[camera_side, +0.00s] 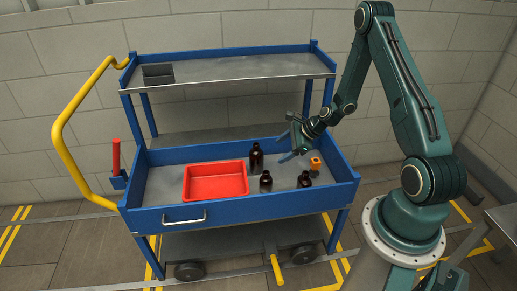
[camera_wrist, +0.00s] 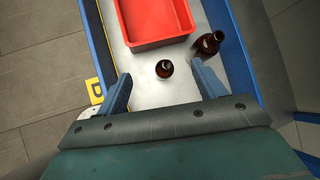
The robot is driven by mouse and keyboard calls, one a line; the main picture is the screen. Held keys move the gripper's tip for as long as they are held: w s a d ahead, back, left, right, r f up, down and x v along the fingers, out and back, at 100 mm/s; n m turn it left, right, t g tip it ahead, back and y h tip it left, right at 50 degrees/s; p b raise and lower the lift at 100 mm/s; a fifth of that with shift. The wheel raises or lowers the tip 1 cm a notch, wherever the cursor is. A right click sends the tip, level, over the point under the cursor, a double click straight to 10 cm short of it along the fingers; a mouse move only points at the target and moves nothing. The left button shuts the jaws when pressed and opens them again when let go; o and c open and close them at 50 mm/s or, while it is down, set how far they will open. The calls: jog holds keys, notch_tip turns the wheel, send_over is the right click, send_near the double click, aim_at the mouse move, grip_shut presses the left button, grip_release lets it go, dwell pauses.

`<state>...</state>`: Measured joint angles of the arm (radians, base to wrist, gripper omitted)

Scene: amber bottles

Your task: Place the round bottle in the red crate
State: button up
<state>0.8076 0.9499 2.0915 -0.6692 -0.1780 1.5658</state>
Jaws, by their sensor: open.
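The red crate (camera_side: 216,168) lies in the left part of the cart's upper tray; its corner shows in the wrist view (camera_wrist: 152,44). Several dark amber bottles stand to its right: a tall one (camera_side: 256,160) at the back, one (camera_side: 265,183) near the front, and a squat one (camera_side: 304,180) farther right. I cannot tell for sure which is the round bottle. My gripper (camera_side: 282,148) is open and empty above the tray's right part. In the wrist view, one upright bottle (camera_wrist: 164,69) appears between the blue fingertips, not visibly touched, and another bottle (camera_wrist: 207,43) is to the right.
A small orange item (camera_side: 315,164) stands at the tray's right. Blue walls (camera_side: 240,212) edge the tray. A shelf (camera_side: 220,70) with a dark box (camera_side: 158,74) is above. A yellow handle (camera_side: 65,130) is at the left. The crate's visible floor is empty.

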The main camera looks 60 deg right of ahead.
aim_at(266, 176)
notch_tip(266, 176, down, 8)
jog(key=s+d+m+t, duration=0.1)
jog(key=s+d+m, duration=0.1)
jog(key=m, duration=0.3)
jog(key=shift+s+d+r+h, duration=0.2)
jog(key=shift+d+h, duration=0.05)
jog(key=shift+h, duration=0.05)
jog(key=shift+f, duration=0.1)
jog(key=x, duration=0.8)
jog(key=shift+w, duration=0.25)
jog(key=shift+f, duration=0.1)
jog(key=shift+x, duration=2.55)
